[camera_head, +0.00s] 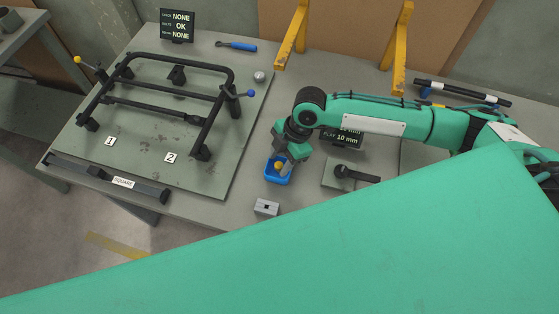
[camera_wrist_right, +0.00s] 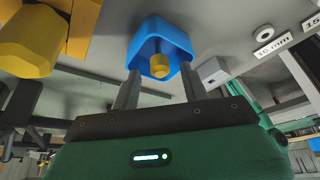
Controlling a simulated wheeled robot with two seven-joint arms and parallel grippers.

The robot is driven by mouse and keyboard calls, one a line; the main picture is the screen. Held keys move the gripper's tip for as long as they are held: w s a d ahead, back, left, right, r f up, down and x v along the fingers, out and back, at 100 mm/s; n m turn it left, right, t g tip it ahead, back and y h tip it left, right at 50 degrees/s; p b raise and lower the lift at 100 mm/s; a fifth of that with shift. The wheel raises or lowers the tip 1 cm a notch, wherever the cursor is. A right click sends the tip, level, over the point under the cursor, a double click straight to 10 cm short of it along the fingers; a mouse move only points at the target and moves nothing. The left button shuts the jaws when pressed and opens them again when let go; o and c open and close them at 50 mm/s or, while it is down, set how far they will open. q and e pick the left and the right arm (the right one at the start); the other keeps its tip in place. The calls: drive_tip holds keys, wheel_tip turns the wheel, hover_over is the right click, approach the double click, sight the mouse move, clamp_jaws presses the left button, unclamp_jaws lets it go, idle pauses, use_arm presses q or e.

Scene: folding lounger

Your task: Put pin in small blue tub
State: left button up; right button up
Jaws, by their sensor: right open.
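The small blue tub (camera_head: 270,178) stands on the bench right of the green board; it also shows in the right wrist view (camera_wrist_right: 145,48). A pin with a yellow head (camera_wrist_right: 160,66) shows within the tub's outline, seemingly inside it; its shank is hidden. The yellow also shows in the head view (camera_head: 279,166). My right gripper (camera_head: 284,164) is over the tub, pointing down. In the wrist view its open fingers (camera_wrist_right: 160,85) stand on either side of the yellow head, with gaps visible. My left gripper is not in view.
A black lounger frame (camera_head: 170,88) with yellow and blue knobs lies on the green board (camera_head: 140,165). A grey block (camera_head: 267,207) sits in front of the tub. A black-handled tool (camera_head: 357,174) lies to the right. Yellow uprights (camera_head: 292,38) stand behind.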

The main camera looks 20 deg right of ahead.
drive_tip(key=s+b+v, duration=0.1)
drive_tip(key=b+v, duration=0.1)
drive_tip(key=v, duration=1)
drive_tip(key=shift+w+r, duration=0.3)
drive_tip(key=shift+w, duration=0.25)
drive_tip(key=shift+d+r, duration=0.1)
drive_tip(key=shift+r, duration=0.05)
